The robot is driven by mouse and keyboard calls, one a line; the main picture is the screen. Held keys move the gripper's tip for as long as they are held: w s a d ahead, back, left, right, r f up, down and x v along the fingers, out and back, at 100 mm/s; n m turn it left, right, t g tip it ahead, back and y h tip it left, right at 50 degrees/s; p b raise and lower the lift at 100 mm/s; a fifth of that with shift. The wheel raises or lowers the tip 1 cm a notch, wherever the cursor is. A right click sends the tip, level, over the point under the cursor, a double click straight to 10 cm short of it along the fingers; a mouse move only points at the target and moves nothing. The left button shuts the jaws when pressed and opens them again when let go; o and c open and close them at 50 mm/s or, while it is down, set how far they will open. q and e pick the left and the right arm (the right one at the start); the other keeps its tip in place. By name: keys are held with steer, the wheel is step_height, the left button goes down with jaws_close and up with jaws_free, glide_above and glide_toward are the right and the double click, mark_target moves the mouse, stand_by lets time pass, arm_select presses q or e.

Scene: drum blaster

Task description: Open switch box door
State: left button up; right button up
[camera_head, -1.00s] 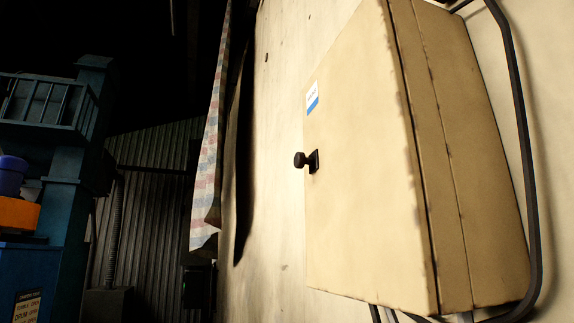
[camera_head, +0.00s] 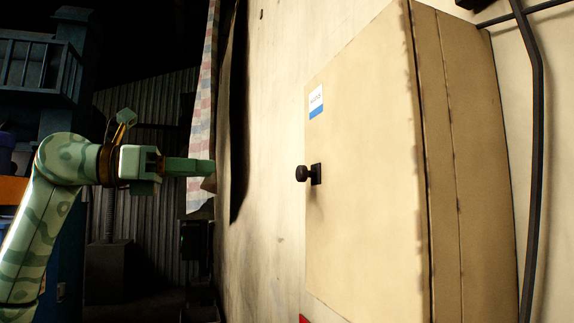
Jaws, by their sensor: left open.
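The switch box (camera_head: 445,170) is a beige metal cabinet on the wall at the right of the head view. Its door (camera_head: 365,190) is closed, with a small blue and white label (camera_head: 316,101) near the upper left edge. A black knob (camera_head: 303,174) sticks out below the label. My left gripper (camera_head: 205,168), on a green patterned arm, points right toward the knob. It is open and empty, with a clear gap between its fingertips and the knob. The finger gap is hard to see from this side. My right gripper is not in view.
A pale wall (camera_head: 270,120) carries the box. A dark cable pipe (camera_head: 536,170) runs along the box's right side. A checkered cloth (camera_head: 203,115) hangs behind my left gripper. Dark blue machinery (camera_head: 40,65) stands at the far left.

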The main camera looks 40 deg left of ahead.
mark_target(298, 173)
arm_select(q)
steer(key=p+x, duration=1)
steer(key=x, duration=0.5)
steer(key=shift+w+r, duration=0.15)
steer(key=shift+w, duration=0.1)
steer(key=shift+w+d+p, duration=0.25)
steer(key=shift+w+p, duration=0.15)
steer(key=shift+f, duration=0.25)
steer(key=shift+c, duration=0.3)
jaws_close()
